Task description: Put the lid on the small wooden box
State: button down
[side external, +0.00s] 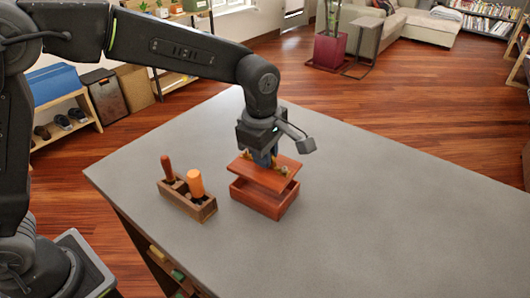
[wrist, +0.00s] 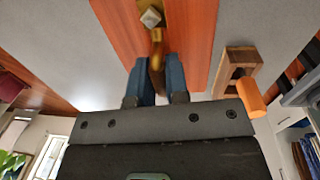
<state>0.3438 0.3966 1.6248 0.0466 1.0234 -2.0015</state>
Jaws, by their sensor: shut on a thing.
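The lid (side external: 257,175) is a flat reddish wooden panel, roughly level, above the small wooden box (side external: 262,205). The box is the same reddish wood, stands on the grey table and is open at the top. A dark gap shows between lid and box, so the lid looks apart from the rim. My gripper (side external: 266,160) is shut on the lid's brass handle and points down. In the wrist view the blue fingers of my gripper (wrist: 157,75) close around the brass handle (wrist: 157,45) on the lid (wrist: 197,40). The box is not distinguishable there.
A brown wooden holder (side external: 204,211) with an orange handle (side external: 196,183) and a red-brown handle (side external: 167,168) stands close left of the box. The holder also shows in the wrist view (wrist: 240,56). The grey table (side external: 370,215) is clear to the right.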

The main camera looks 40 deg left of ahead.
aim_at(265, 170)
dwell(0.4)
jog(key=shift+f, duration=2.15)
jog(key=c, duration=1)
grip_release()
jog(key=shift+c, duration=0.2)
jog(key=shift+o, duration=0.4)
jog(key=shift+f, duration=0.1)
jog(key=o, duration=0.3)
